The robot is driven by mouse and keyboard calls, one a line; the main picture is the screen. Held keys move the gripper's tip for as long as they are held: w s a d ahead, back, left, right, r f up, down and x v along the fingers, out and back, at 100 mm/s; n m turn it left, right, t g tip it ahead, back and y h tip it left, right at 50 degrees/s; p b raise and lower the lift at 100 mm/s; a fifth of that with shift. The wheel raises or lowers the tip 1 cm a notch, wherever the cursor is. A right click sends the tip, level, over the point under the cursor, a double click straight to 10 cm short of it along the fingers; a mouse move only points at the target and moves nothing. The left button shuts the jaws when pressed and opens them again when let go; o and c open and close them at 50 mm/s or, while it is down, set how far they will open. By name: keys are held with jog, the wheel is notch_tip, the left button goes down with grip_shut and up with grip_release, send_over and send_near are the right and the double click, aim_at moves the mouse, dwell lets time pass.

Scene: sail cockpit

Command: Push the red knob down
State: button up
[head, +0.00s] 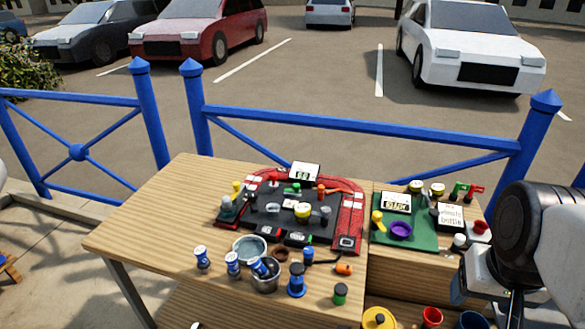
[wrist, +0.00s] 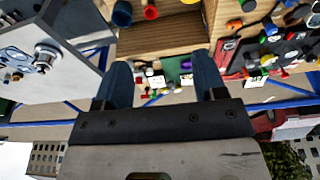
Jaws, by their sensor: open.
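A small red knob-like cap (head: 480,227) sits on a pale box at the right edge of the green board (head: 405,232) in the head view. Another red piece (head: 475,190) stands behind that board; I cannot tell for certain which is the task's knob. In the wrist view the picture is upside down and the knob cannot be made out clearly. My gripper (wrist: 160,64) is open, with two blue-grey fingers apart and nothing seen between them. In the head view my dark wrist fills the right edge, beside the board, and the fingertips are hidden.
A red and black board (head: 352,222) with several small parts lies on the wooden table (head: 150,215). Blue-topped bottles, a grey bowl (head: 250,248) and cups stand in front. A blue railing (head: 350,130) runs behind. The table's left end is clear.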

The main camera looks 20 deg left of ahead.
jog(key=shift+c, duration=0.8)
jog(key=w+a+r+n, duration=0.1)
jog(key=w+a+n, duration=0.1)
jog(key=w+a, duration=0.6)
jog(key=w+a+r+n+g, duration=0.1)
jog(key=w+a+r, duration=0.15)
jog(key=w, duration=0.85)
jog(key=w+a+r+n, duration=0.1)
jog(key=w+a+n, duration=0.1)
jog(key=w+a, duration=0.65)
jog(key=w+a+f+n, duration=0.1)
jog(key=w+a+f, duration=0.3)
jog(key=a, duration=0.5)
jog(key=w+a+f+n+g, duration=0.1)
jog(key=w+a+f, duration=0.4)
jog(key=w+a, duration=0.3)
jog(key=w+a+f+n, duration=0.2)
jog(key=w+a+f, duration=0.3)
jog(key=a, duration=0.6)
jog(key=shift+w+a+g, duration=0.15)
jog(key=shift+w+g, duration=0.15)
jog(key=shift+w, duration=0.75)
jog(key=shift+w+a+f, duration=0.2)
jog(key=shift+a+f, duration=0.05)
jog(key=shift+a, duration=0.3)
